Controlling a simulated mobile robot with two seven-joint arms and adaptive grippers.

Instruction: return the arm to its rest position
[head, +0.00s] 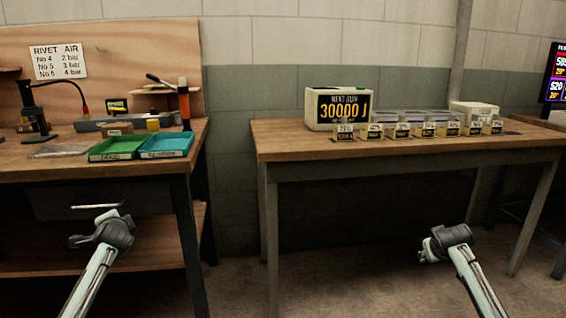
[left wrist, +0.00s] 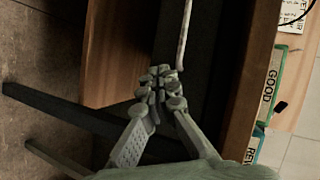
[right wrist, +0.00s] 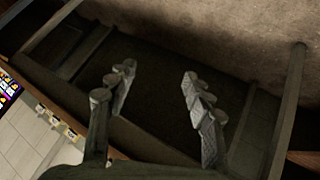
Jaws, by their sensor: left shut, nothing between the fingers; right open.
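My left gripper (head: 90,234) is in front of the left workbench, just below the handle (head: 95,206) of its drawer (head: 75,192). In the left wrist view the left gripper (left wrist: 160,84) has its fingers together with nothing between them. The pale handle (left wrist: 185,35) ends close to the fingertips there; whether they touch is unclear. The drawer looks shut. My right gripper (head: 428,250) is low in front of the right table. In the right wrist view the right gripper (right wrist: 158,78) has its fingers spread wide and is empty.
The left workbench (head: 30,168) holds a green tray (head: 117,148) and a teal tray (head: 166,145). The right table (head: 290,148) carries a display box (head: 338,108) and a row of small labelled bins (head: 398,131). Floor shows between the two.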

